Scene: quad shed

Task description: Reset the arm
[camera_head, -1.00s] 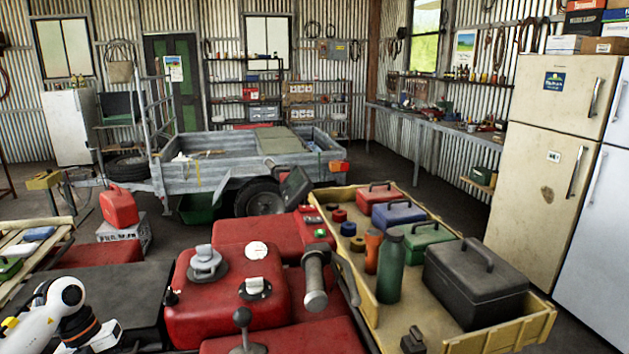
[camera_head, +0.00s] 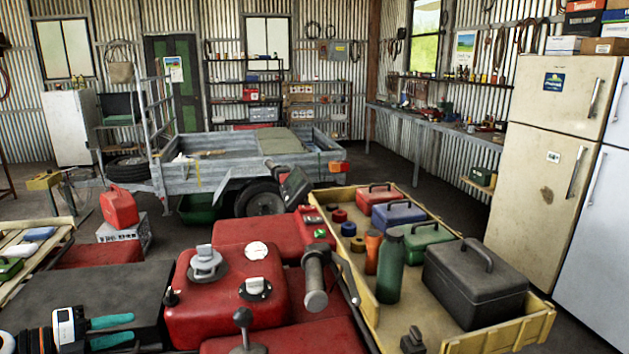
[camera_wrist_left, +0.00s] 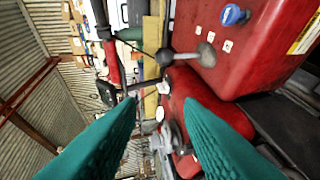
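My left gripper (camera_head: 128,333) is at the lower left of the head view, over the dark flat rack of the red quad bike. Its two teal fingers point right and stand apart with nothing between them. In the left wrist view both teal fingers (camera_wrist_left: 165,140) are spread, with the red quad body (camera_wrist_left: 225,110) visible between and beyond them. The red quad (camera_head: 225,300) fills the lower middle of the head view, just right of the gripper. My right gripper is not in view.
The quad's handlebar grip (camera_head: 315,285) and a gear lever (camera_head: 243,325) stick up right of the gripper. A yellow tray (camera_head: 405,325) holds toolboxes and bottles. A red jerry can (camera_head: 119,208) stands on a box at left. A trailer (camera_head: 215,175) stands behind.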

